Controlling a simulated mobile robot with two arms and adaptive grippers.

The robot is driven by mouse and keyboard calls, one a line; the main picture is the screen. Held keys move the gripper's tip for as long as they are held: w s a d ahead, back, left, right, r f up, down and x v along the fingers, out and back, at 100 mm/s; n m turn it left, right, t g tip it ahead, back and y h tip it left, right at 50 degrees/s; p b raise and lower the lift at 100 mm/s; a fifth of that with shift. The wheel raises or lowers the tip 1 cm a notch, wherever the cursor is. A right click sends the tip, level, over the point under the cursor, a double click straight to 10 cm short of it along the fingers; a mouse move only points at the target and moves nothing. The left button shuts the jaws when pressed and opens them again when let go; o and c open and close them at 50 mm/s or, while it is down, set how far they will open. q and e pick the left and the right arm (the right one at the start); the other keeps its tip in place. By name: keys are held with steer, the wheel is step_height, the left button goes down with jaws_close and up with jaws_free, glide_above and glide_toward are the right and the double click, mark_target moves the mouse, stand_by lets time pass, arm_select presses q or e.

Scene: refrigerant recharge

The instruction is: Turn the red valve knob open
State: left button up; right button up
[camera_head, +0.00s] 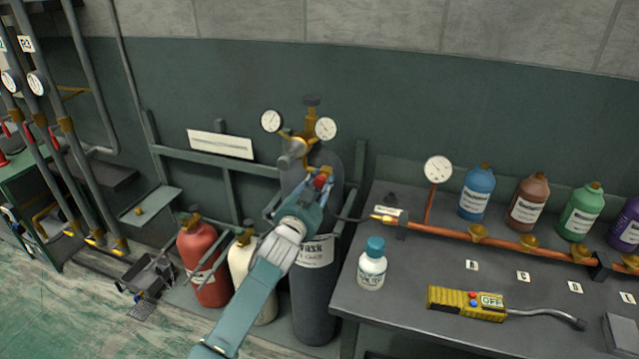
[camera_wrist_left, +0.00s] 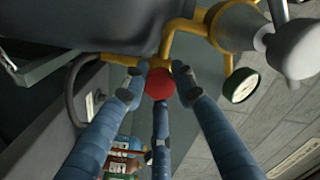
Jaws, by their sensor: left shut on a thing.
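The red valve knob (camera_wrist_left: 160,83) is round and sits on the yellow pipework of the dark gas cylinder (camera_head: 316,290). In the head view only a small part of the knob (camera_head: 320,181) shows past my fingers. My left gripper (camera_head: 318,184) is at the knob, its fingers shut around it. In the left wrist view the blue fingers of my left gripper (camera_wrist_left: 157,92) close around the knob from several sides. The finger contacts are partly hidden in the head view. My right gripper is in neither view.
A red cylinder (camera_head: 201,262) and a cream cylinder (camera_head: 240,262) stand left of the dark one. The bench (camera_head: 400,319) at right holds a white bottle (camera_head: 372,266), a yellow detector (camera_head: 466,303) and a copper pipe (camera_head: 500,240). Gauges (camera_head: 326,128) sit above the knob.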

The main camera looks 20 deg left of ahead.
arm_select(q)
steer(key=shift+d+f, duration=0.15)
steer(key=shift+d, duration=0.05)
steer(key=o, duration=1.1)
steer(key=shift+o, duration=0.3)
steer(key=shift+d, duration=0.1)
steer(key=shift+r, duration=0.2)
steer(key=shift+s+a+f, duration=0.1)
steer(key=shift+s+a, duration=0.1)
steer(key=shift+s, duration=0.15)
steer(key=s, duration=1.1)
steer(key=shift+s, duration=0.25)
